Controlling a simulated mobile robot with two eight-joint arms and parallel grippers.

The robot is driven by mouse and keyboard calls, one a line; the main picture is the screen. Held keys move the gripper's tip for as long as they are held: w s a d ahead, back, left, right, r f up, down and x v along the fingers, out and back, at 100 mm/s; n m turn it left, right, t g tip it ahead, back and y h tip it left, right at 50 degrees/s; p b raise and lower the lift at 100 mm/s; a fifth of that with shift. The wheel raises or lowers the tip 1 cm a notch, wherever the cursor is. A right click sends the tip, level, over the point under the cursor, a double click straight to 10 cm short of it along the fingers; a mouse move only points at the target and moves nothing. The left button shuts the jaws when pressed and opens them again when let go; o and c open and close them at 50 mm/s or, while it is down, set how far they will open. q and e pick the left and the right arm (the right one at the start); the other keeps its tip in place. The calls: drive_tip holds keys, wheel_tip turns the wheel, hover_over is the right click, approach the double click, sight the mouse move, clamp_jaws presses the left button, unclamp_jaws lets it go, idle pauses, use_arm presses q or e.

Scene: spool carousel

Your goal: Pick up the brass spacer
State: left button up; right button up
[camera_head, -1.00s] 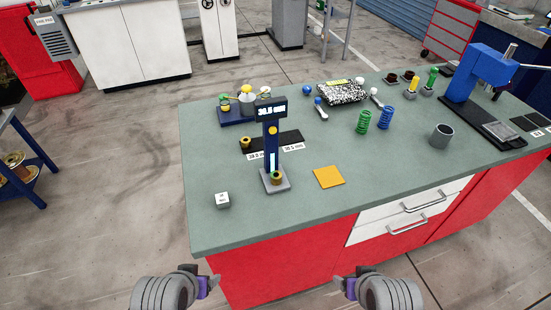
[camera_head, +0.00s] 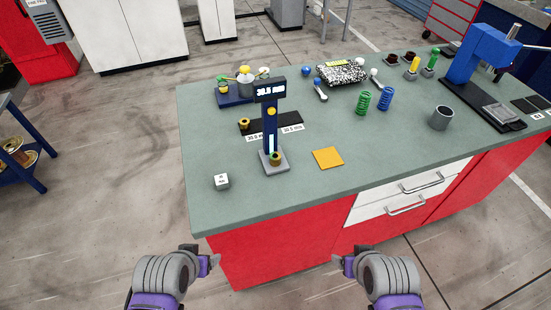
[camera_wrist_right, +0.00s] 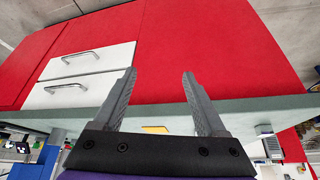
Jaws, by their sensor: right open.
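A small brass ring-shaped spacer (camera_head: 276,158) sits on the grey foot of the blue height gauge (camera_head: 270,130) on the bench. The gauge display appears to read 30.5 mm. A second brass-coloured ring (camera_head: 244,124) sits at the left end of a black strip (camera_head: 272,122) with white number labels. My left gripper (camera_head: 215,262) is in front of the bench, below its top, apart from everything; its jaw opening is unclear. My right gripper (camera_head: 338,260) is also in front of the bench. In the right wrist view the right gripper (camera_wrist_right: 159,74) is open and empty.
Springs (camera_head: 363,102), a grey cup (camera_head: 442,117) and a blue press (camera_head: 478,65) stand to the right. White drawers (camera_head: 405,195) face me.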

sight(278, 160)
idle(0.3)
